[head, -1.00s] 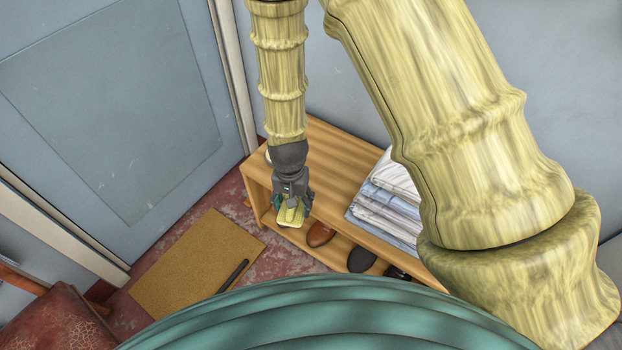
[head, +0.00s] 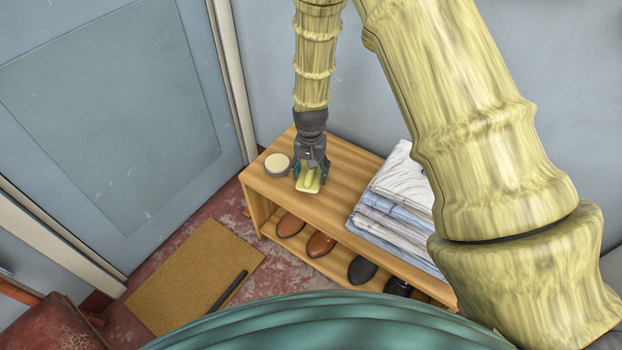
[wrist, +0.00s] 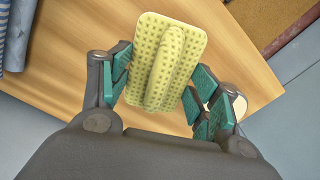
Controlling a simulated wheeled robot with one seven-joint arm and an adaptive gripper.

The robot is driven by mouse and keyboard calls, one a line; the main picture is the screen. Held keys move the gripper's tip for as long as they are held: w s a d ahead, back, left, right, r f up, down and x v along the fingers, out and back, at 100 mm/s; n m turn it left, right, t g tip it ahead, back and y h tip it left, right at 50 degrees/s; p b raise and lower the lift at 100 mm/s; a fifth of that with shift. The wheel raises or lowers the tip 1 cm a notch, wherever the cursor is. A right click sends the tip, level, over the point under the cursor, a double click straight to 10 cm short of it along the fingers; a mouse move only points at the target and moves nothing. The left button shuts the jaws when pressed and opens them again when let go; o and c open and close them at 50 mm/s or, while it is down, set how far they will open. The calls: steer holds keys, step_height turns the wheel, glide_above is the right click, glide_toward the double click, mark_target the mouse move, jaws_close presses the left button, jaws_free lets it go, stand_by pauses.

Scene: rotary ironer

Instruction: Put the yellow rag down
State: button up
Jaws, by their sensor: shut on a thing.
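The yellow rag (head: 309,180) is held in my gripper (head: 310,172) over the left part of the wooden bench top (head: 345,169). In the wrist view the rag (wrist: 181,48) is a dotted yellow pad with a raised fold along its middle. The teal finger pads of my gripper (wrist: 160,88) stand on both sides of that fold. The bench top (wrist: 85,60) fills the view behind the rag. I cannot tell whether the rag touches the wood.
A round, pale-topped tin (head: 277,164) stands on the bench just left of my gripper. A stack of folded shirts (head: 398,205) lies to the right. Shoes (head: 320,244) sit on the shelf below. A brown mat (head: 195,280) with a dark stick (head: 228,290) lies on the floor.

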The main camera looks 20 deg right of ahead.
mark_target(311, 178)
steer(key=shift+f+b, duration=0.3)
steer(key=shift+f, duration=1.4)
steer(key=shift+f, duration=0.1)
steer(key=o, duration=1.1)
steer(key=shift+o, duration=0.2)
step_height(311, 178, up, 12)
steer(key=shift+r+p, duration=0.1)
steer(key=shift+p, duration=0.95)
